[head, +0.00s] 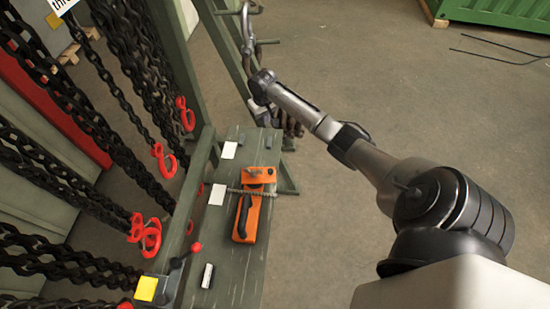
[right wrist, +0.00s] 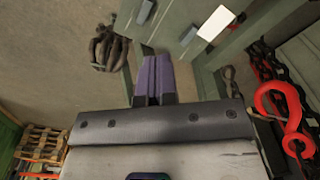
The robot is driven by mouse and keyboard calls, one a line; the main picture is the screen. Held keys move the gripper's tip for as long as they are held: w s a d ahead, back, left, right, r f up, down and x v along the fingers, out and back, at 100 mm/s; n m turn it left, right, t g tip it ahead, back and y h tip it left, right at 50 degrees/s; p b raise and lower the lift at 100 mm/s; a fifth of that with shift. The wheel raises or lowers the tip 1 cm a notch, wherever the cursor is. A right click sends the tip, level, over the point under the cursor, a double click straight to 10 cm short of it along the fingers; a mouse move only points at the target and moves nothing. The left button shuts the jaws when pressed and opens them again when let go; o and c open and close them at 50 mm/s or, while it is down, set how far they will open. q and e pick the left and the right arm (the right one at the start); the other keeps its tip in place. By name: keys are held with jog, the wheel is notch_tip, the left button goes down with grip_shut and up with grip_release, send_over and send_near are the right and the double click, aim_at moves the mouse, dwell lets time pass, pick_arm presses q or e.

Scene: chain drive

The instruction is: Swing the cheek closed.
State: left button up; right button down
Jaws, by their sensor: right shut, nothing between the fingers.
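An orange device (head: 245,222) with a black handle lies on the green bench (head: 228,258). An orange plate (head: 262,173) with a round fitting is at its far end, and a thin chain or rod (head: 264,194) crosses between the two. I cannot tell which orange part is the cheek, or how far it is swung. My right gripper (head: 262,116) is beyond the far end of the bench, clear of the orange device. In the right wrist view its purple fingers (right wrist: 152,80) are together and empty. The orange device is outside that view. My left gripper is not in view.
Black chains (head: 75,180) with red hooks (head: 163,160) hang at the left. White cards (head: 229,150) lie along the bench's left side, and a red-knobbed lever (head: 196,247) stands near its front. A dark bundle (right wrist: 108,48) hangs beside the bench end. The floor to the right is open.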

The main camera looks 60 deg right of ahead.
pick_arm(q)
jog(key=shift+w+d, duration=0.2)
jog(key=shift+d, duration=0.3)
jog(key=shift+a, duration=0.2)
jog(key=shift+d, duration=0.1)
pick_arm(e)
jog(key=s+f+m+g+y, duration=0.1)
jog(key=s+f+m+y, duration=0.3)
jog(key=m, duration=0.3)
jog(key=shift+s+a+f+m+g, duration=0.15)
jog(key=shift+a+f+m+g, duration=0.15)
jog(key=shift+f+g, duration=0.1)
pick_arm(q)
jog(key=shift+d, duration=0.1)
